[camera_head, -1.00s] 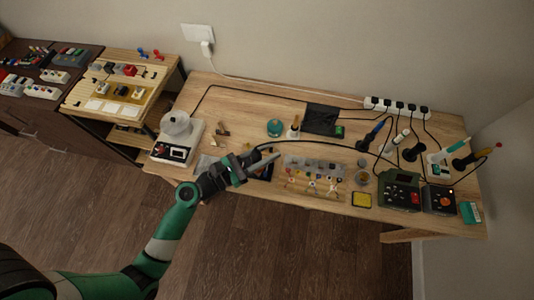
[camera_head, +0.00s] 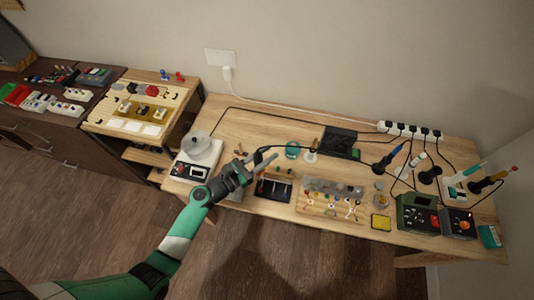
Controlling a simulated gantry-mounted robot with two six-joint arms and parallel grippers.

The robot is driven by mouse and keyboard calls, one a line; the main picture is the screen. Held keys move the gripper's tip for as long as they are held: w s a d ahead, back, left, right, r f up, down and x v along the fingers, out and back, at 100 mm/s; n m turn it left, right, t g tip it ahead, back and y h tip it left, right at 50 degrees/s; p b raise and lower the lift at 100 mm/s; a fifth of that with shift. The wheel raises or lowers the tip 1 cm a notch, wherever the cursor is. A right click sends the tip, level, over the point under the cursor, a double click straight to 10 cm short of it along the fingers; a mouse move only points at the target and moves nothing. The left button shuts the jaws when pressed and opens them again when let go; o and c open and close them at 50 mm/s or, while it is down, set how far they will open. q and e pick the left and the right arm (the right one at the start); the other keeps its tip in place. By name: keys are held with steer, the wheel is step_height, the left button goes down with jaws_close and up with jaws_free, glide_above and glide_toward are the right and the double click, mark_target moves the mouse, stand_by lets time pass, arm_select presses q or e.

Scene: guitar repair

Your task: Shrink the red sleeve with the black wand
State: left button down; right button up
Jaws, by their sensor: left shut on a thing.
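My left gripper (camera_head: 241,172) is shut on a dark wand (camera_head: 264,160) with a grey tapered nozzle, which I take to be the black wand. The gripper is over the front left part of the workbench, and the nozzle points up and to the right in the picture. A black cable runs from near the wand across the bench. A low rack (camera_head: 331,208) with clips and small coloured parts stands to the right of the gripper. Small reddish spots show on it, but I cannot tell which is the red sleeve. My right gripper is not in view.
A dark tray (camera_head: 273,188) lies just right of the gripper, and a white device with a round top (camera_head: 200,152) stands to its left. Several upright tools, a green station (camera_head: 417,214) and a power strip (camera_head: 410,131) crowd the right side. Cables cross the bench.

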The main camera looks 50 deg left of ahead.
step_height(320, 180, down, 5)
steer(key=b, duration=0.4)
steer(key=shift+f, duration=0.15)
stand_by(3.6)
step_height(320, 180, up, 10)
steer(key=p, duration=1)
